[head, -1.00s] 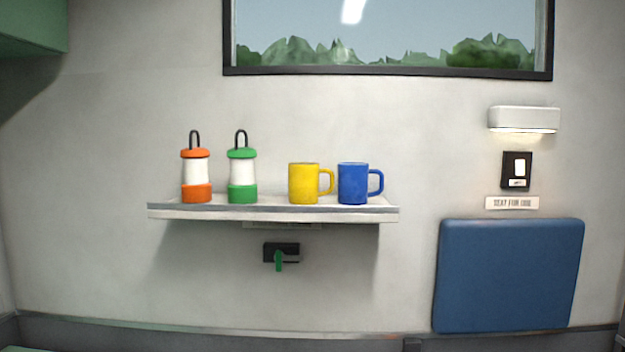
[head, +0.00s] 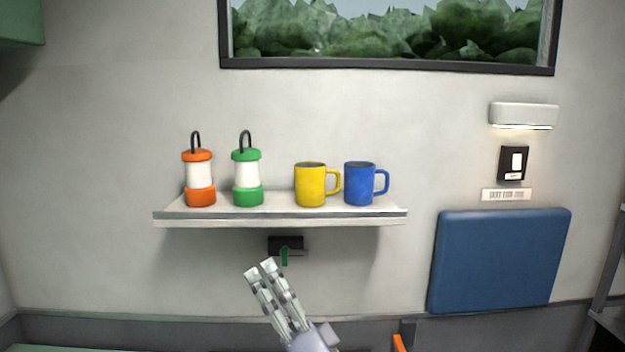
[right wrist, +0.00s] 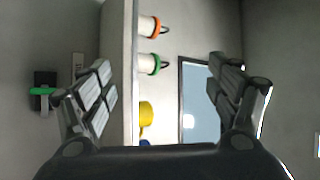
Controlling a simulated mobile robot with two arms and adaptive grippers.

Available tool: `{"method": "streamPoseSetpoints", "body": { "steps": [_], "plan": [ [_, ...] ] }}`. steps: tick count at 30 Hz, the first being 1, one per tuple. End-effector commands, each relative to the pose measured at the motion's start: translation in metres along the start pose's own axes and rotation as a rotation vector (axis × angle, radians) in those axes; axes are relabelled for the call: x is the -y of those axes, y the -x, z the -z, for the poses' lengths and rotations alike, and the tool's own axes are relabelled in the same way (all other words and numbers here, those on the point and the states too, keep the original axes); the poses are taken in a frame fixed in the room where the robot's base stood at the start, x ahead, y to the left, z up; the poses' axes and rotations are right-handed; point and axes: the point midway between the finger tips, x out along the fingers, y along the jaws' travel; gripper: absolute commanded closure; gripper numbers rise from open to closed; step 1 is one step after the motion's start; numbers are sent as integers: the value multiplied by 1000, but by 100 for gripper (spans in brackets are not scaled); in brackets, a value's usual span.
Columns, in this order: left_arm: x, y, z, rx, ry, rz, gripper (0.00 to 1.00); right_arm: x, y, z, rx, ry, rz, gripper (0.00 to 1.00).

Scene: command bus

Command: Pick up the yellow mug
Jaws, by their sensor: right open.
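The yellow mug (head: 310,186) stands upright on the wall shelf (head: 290,222), its handle to the right. It also shows in part in the right wrist view (right wrist: 146,116), between the fingers. My right gripper (head: 260,269) is in front of and below the shelf in the head view, apart from the mug. In the right wrist view the right gripper (right wrist: 160,85) has its fingers spread wide, with nothing held. My left gripper does not show.
A blue mug (head: 359,185) stands close right of the yellow one. Left of it are a green lantern (head: 247,174) and an orange lantern (head: 199,175). A black latch with a green lever (head: 285,248) is under the shelf. A blue seat pad (head: 500,260) is at right.

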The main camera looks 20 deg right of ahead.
Motion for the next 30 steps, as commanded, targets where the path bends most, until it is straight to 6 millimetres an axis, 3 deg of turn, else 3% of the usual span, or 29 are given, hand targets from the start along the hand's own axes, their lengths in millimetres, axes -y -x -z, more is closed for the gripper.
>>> {"method": "streamPoseSetpoints", "body": {
  "steps": [1,5,9,12,16,21,26,30],
  "plan": [
    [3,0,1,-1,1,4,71,21,-18,28,-106,-96,71,17],
    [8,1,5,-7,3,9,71,50,-43,96,-360,-374,200,17],
    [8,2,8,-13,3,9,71,53,-60,152,-600,-700,275,17],
    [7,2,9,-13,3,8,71,43,-73,176,-746,-940,280,17],
    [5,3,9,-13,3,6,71,24,-92,181,-892,-1228,223,17],
    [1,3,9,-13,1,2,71,8,-112,161,-999,-1487,96,17],
    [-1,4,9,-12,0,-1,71,3,-122,146,-1040,-1593,13,17],
    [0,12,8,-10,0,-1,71,-6,-133,150,-1050,-1609,-8,17]
  ]
}}
